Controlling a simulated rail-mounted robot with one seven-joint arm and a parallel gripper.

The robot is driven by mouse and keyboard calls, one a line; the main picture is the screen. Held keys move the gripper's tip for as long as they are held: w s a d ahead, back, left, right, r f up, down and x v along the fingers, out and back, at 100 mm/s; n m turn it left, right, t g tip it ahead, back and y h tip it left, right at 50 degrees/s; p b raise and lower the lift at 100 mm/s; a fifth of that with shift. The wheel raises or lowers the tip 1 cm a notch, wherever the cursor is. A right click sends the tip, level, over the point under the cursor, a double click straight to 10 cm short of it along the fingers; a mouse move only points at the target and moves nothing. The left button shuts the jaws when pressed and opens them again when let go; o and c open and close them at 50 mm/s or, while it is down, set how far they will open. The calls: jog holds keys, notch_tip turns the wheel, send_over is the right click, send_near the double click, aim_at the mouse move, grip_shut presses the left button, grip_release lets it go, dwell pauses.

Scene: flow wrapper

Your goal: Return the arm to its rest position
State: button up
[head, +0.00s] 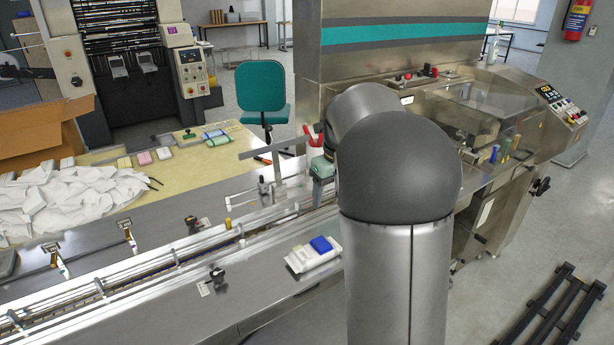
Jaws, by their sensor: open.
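My arm (393,200) rises from the bottom edge right of centre, with a dark rounded joint cap on top. A further grey link (355,108) bends away behind the cap toward the machine. My gripper is hidden behind my own arm, so its jaws and anything near them do not show.
The conveyor (150,265) runs diagonally to the flow wrapper (400,100). A white pack with a blue item (321,244) lies on its front ledge. Crumpled white wrappers (60,195) cover the table's left. A green chair (263,92) stands behind; a dark rack (550,310) lies on the floor.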

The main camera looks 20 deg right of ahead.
jog(key=shift+a, duration=0.1)
jog(key=s+a+f+n, duration=0.2)
jog(key=s+a+n, duration=0.3)
jog(key=s+n, duration=0.4)
jog(key=s+a+f+n+g, duration=0.1)
jog(key=s+a+f+n, duration=0.2)
jog(key=s+a+n, duration=0.3)
jog(key=s+a+f+n, duration=0.3)
jog(key=s+a+n, duration=0.2)
jog(key=s+n, duration=0.7)
jog(key=n, duration=0.7)
jog(key=shift+a+f, duration=0.15)
jog(key=shift+a, duration=0.2)
jog(key=shift+w, duration=0.1)
